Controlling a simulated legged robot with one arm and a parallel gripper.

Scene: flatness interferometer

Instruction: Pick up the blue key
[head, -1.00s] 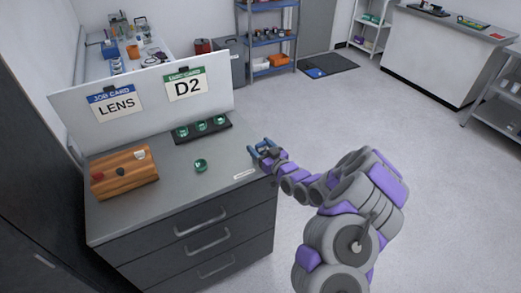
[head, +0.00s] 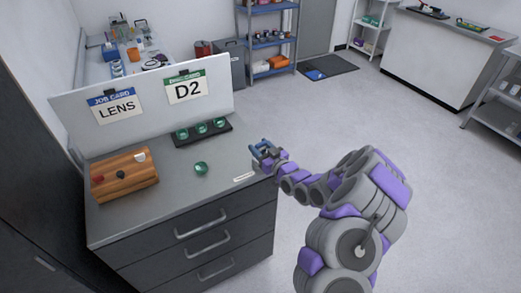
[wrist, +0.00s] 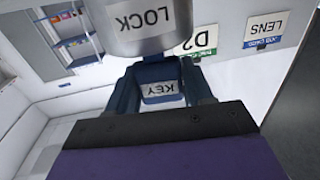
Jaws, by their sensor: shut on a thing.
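The blue key (wrist: 160,90), with a white KEY label, sits between the fingers of my gripper (wrist: 162,78) in the wrist view. My gripper is shut on it. A grey rounded body marked LOCK (wrist: 140,25) fills the top of the wrist view, close to the key; I cannot tell whether they touch. In the head view my gripper (head: 264,152) is at the right edge of the grey bench (head: 215,155). The key is too small there to tell from the fingers.
A wooden block (head: 125,181) with red, black and white pieces lies at the bench's left. A green lens (head: 200,168) lies mid-bench, and a black rack (head: 203,134) of green lenses stands behind it. LENS (head: 115,107) and D2 (head: 186,89) cards hang on the back panel. Floor at right is clear.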

